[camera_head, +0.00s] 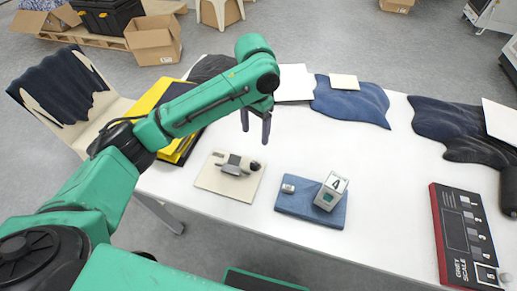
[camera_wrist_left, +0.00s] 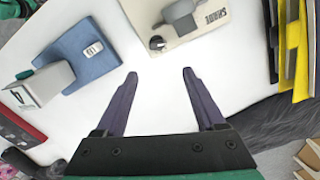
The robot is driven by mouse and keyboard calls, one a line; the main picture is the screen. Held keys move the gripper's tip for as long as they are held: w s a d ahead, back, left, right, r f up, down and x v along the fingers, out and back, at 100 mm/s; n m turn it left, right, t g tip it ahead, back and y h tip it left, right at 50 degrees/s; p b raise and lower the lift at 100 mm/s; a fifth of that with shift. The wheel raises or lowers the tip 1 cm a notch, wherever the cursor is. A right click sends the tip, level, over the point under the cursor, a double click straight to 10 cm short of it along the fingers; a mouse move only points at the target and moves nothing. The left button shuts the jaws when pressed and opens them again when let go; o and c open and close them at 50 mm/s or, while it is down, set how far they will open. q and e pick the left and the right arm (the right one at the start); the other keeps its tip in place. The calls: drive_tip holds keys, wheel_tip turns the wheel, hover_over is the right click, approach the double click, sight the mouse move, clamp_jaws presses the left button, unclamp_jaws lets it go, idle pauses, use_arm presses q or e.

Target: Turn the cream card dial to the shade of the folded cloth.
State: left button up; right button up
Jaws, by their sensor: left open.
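The cream card (camera_head: 208,181) lies flat on the white table, left of the folded blue cloth (camera_head: 300,212). It carries a grey fitting (camera_head: 233,166) and a small dark round knob (camera_head: 255,166). In the left wrist view the card (camera_wrist_left: 190,38) shows the word SHADE, and the dark knob (camera_wrist_left: 157,43) sits near its edge. The dial's setting cannot be read. A grey-white block (camera_head: 333,190) marked 4 and a small pale piece (camera_head: 288,188) rest on the cloth. My left gripper (camera_head: 256,133) is open and empty above the table, beyond the card; its fingers (camera_wrist_left: 160,73) point towards the knob.
A red-edged GREY SCALE board (camera_head: 456,225) with numbered patches lies at the right. Yellow and black folders (camera_head: 180,143) lie to the left under my forearm. The table between gripper and card is clear.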

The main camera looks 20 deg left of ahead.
sight(255, 163)
use_arm(q)
drive_tip(key=f, duration=0.8)
drive_tip(key=s+f, duration=0.1)
drive_tip(key=f, duration=0.3)
drive_tip(key=shift+s, duration=0.1)
drive_tip(key=shift+f, duration=0.3)
drive_tip(key=shift+s+f, duration=0.1)
drive_tip(key=shift+s, duration=0.05)
drive_tip(key=c, duration=0.3)
clamp_jaws()
use_arm(e)
drive_tip(key=s, duration=0.4)
drive_tip(key=shift+a, duration=0.1)
